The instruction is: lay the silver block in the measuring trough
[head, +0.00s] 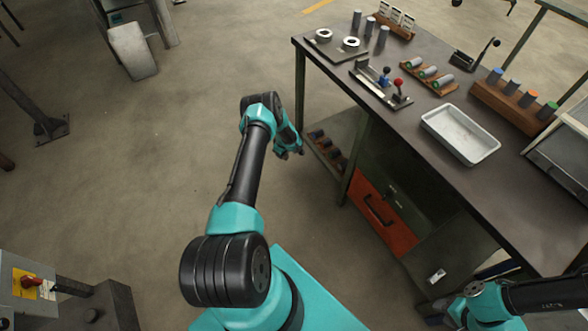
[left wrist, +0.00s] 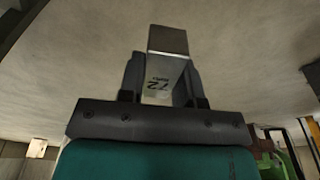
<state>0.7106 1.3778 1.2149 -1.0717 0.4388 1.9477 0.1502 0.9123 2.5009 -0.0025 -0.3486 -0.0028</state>
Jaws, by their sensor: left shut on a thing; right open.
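The silver block (left wrist: 168,42) shows in the left wrist view as a bright rectangular bar, with "72" marked on one face. My left gripper (left wrist: 162,85) is shut on it, one finger on each side, and the block sticks out past the fingertips. In the head view my left gripper (head: 292,146) hangs over the floor left of the workbench; I cannot make out the block there. My right gripper (head: 440,309) is at the bottom right beside the bench, open and partly cut off. I cannot tell for sure which bench fixture is the measuring trough.
The workbench (head: 440,175) carries a metal fixture with blue and red knobs (head: 378,88), a pale tray (head: 460,134), wooden racks of cylinders (head: 512,104), a small lever device (head: 473,57) and two rings on a plate (head: 335,50).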

